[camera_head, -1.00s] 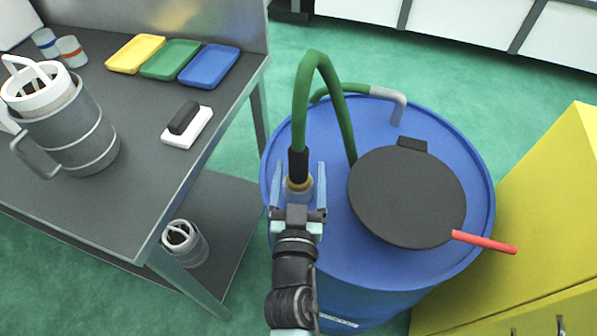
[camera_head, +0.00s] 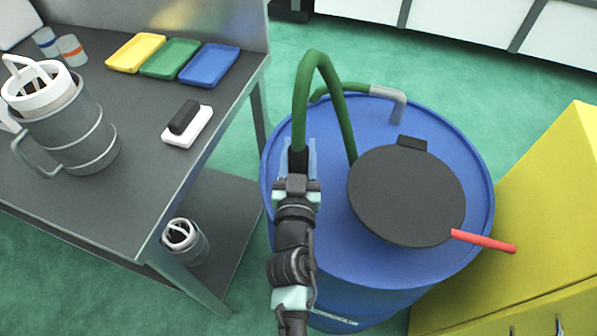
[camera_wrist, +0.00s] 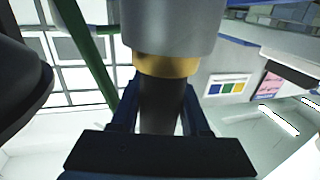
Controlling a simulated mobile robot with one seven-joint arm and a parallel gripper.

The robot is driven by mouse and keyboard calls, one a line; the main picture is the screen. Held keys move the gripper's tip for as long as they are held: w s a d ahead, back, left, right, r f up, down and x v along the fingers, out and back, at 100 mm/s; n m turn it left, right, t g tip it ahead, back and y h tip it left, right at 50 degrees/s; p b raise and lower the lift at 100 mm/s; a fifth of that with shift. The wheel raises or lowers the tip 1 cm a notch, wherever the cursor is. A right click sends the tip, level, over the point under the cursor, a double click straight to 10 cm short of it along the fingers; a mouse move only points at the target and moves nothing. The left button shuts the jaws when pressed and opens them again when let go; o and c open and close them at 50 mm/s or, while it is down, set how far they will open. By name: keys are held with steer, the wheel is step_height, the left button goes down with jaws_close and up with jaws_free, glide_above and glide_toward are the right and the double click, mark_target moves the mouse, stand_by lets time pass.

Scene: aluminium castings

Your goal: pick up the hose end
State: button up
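The green hose (camera_head: 304,95) arches up above the blue drum and comes down at its left side to the hose end (camera_head: 298,162). In the wrist view the hose end shows a grey cylinder, a brass ring (camera_wrist: 166,65) and a black sleeve. My gripper (camera_head: 298,148) is at the drum's left side, with one finger on each side of the black sleeve. The fingers look closed against the sleeve, just beside the brass ring. In the head view my gripper hides the brass ring and grey cylinder.
The blue drum (camera_head: 345,265) carries a black round lid (camera_head: 405,195) with a red handle (camera_head: 484,241), right of my gripper. A grey bench (camera_head: 110,210) with a metal jug (camera_head: 80,140) stands left. A yellow cabinet (camera_head: 540,220) stands right.

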jaws_close()
steer(key=shift+r, duration=0.1)
